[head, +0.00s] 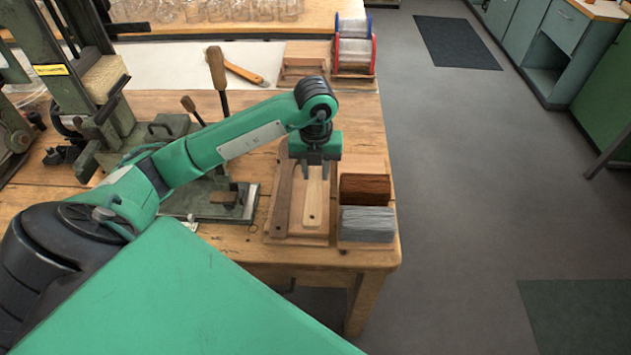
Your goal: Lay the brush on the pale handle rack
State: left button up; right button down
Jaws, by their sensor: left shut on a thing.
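My left gripper (315,172) points down over the wooden rack at the right front of the bench. Its fingers are shut around the upper part of a pale wooden brush handle (313,205), which has a small hole near its near end. A darker wooden handle (283,205) lies to its left, apart from it. Both are over the wooden rack (300,241); I cannot tell whether the pale handle touches it. The brush's far end and any bristles are hidden behind my gripper and wrist. My right gripper is not in view.
Right of the rack stand a brown bristle bundle (365,188) and a grey bristle bundle (367,223) near the bench edge. Wire spools (354,45) stand at the back. A green press machine (90,75) and upright lever (217,75) are on the left.

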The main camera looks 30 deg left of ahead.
pick_arm(q)
jog(key=shift+f, duration=2.4)
